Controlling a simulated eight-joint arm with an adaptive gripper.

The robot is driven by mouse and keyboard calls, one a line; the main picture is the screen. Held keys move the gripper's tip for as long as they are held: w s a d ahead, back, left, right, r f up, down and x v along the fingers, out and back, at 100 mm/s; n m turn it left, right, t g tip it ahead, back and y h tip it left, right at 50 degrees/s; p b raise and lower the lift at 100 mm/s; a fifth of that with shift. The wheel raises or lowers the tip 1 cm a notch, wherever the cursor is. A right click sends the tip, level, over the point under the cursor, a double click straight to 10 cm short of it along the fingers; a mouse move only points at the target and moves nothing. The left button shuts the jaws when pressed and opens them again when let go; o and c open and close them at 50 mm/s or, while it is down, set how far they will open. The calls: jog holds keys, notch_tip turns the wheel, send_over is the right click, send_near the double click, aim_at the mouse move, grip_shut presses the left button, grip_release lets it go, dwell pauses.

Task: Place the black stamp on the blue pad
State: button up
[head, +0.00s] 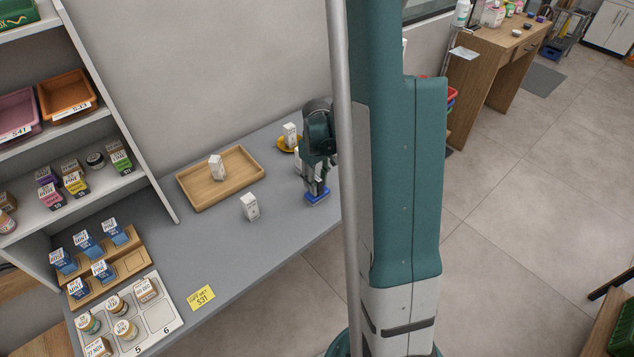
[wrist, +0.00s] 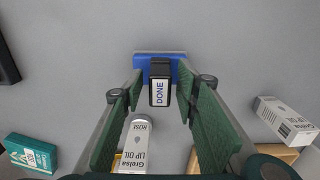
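The black stamp (wrist: 160,86), with a white label reading DONE, is in the wrist view, at the near edge of the blue pad (wrist: 142,64). It appears to stand on the pad, though its base is hidden. My gripper (wrist: 160,84) is open around the stamp, with a visible gap between each green finger pad and the stamp's sides. In the head view the blue pad (head: 317,200) lies near the right front edge of the grey counter, directly below my gripper (head: 316,186). The stamp is not clear there.
A wooden tray (head: 190,199) holding a white box stands left of my gripper. Another white box (head: 250,207) is in front of it. A yellow dish (head: 284,148) with a white box is behind. Lip oil boxes (wrist: 288,119) and a teal box (wrist: 31,153) show nearby.

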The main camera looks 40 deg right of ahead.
aim_at(317, 178)
jog(key=shift+r, duration=0.15)
notch_tip(317, 178, up, 12)
jog(key=p, duration=0.1)
dwell(1.1)
dwell(0.5)
jog(key=s+a+r+t, duration=0.3)
jog(key=s+a+r, duration=0.1)
jog(key=a+r, duration=1.05)
jog(key=s+a+r+t, duration=0.2)
jog(key=s+a, duration=0.3)
jog(key=a, duration=0.2)
jog(key=s+a+r+t, duration=0.2)
jog(key=s+a, duration=0.3)
jog(key=a, duration=0.3)
jog(key=shift+s+a+r, duration=0.25)
jog(key=shift+s+r, duration=0.1)
